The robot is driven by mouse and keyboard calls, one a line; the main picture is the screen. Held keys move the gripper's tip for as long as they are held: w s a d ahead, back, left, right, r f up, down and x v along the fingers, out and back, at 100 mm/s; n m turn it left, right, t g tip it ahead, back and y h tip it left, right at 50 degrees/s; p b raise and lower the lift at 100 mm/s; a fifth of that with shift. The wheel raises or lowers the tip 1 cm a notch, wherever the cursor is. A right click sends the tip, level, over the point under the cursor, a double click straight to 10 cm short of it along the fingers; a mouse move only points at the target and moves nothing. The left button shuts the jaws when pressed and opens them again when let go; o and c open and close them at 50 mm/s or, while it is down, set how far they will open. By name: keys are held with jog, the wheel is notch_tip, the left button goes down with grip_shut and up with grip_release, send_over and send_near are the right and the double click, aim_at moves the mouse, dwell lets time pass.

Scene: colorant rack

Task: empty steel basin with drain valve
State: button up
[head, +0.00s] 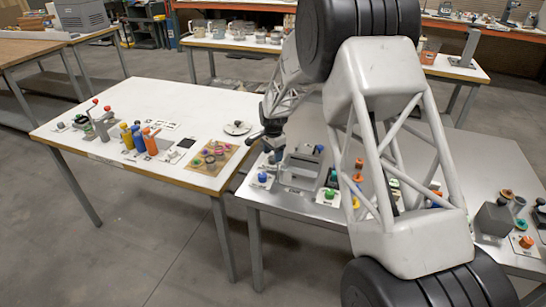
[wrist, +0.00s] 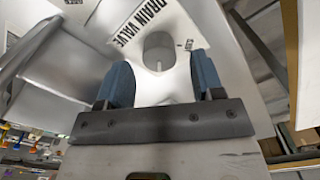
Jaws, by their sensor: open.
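The steel basin (head: 302,165) is a grey open box near the left end of the right-hand grey table. In the wrist view, a plate labelled DRAIN VALVE (wrist: 132,28) shows at the top. In the head view, my gripper (head: 275,153) is low at the basin's left side. I cannot tell whether a finger touches the valve. What is inside the basin is hidden.
A blue button (head: 263,178) and a green button (head: 331,195) stand near the basin. The white table (head: 150,95) at the left holds bottles and a tan board (head: 232,148) of knobs. My arm hides much of the grey table's middle.

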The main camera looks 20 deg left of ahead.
jog(key=shift+f, duration=0.85)
jog(key=c, duration=0.9)
